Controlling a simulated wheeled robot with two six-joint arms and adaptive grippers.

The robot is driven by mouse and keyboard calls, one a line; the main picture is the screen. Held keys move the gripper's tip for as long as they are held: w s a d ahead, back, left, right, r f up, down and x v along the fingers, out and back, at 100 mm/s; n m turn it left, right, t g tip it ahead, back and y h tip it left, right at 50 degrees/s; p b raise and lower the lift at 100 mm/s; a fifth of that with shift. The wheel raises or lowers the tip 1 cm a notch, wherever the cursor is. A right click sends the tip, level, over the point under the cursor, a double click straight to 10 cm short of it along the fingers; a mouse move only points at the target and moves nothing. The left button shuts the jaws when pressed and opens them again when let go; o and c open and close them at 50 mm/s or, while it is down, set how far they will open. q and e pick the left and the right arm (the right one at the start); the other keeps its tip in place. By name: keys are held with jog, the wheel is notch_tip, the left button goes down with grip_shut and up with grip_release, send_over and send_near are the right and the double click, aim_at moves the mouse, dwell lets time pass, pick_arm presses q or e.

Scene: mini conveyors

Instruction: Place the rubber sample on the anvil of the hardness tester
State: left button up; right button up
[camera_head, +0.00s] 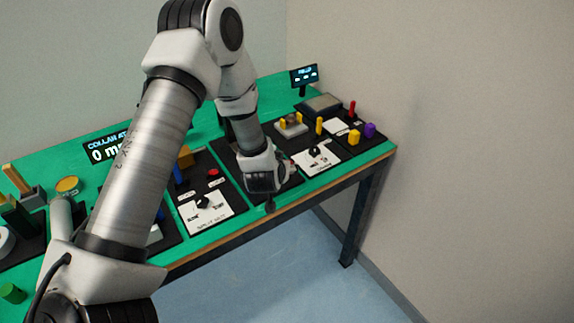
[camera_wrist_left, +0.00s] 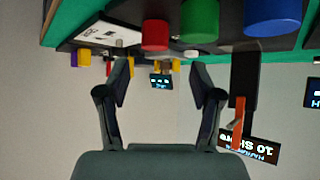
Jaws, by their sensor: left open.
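In the left wrist view, which appears upside down, a red cylinder (camera_wrist_left: 155,36), a green cylinder (camera_wrist_left: 200,20) and a blue cylinder (camera_wrist_left: 272,15) stand in a row on the bench; I cannot tell which is the rubber sample. A dark upright with an orange lever (camera_wrist_left: 238,120) stands at right beside a "10 Shore" display (camera_wrist_left: 255,148), apparently the hardness tester. Its anvil is not clearly seen. My left gripper (camera_wrist_left: 158,66) is open and empty, its fingers apart from the cylinders. In the head view its wrist end (camera_head: 268,200) is low over the bench's front edge.
The green bench (camera_head: 268,92) carries several dark station panels. A knob panel (camera_head: 205,215) lies left of my wrist. Yellow (camera_head: 354,137) and purple (camera_head: 370,130) pieces stand at the right end. A small display (camera_head: 303,76) stands behind. The floor in front is clear.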

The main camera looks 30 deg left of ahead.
pick_arm(q)
jog(key=x, duration=0.2)
jog(key=p+x, duration=0.1)
jog(key=x, duration=0.4)
jog(key=shift+w+d+f+p, duration=0.2)
jog(key=shift+f+p, duration=0.1)
jog(key=shift+d, duration=0.1)
grip_shut()
jog(key=shift+r, duration=0.1)
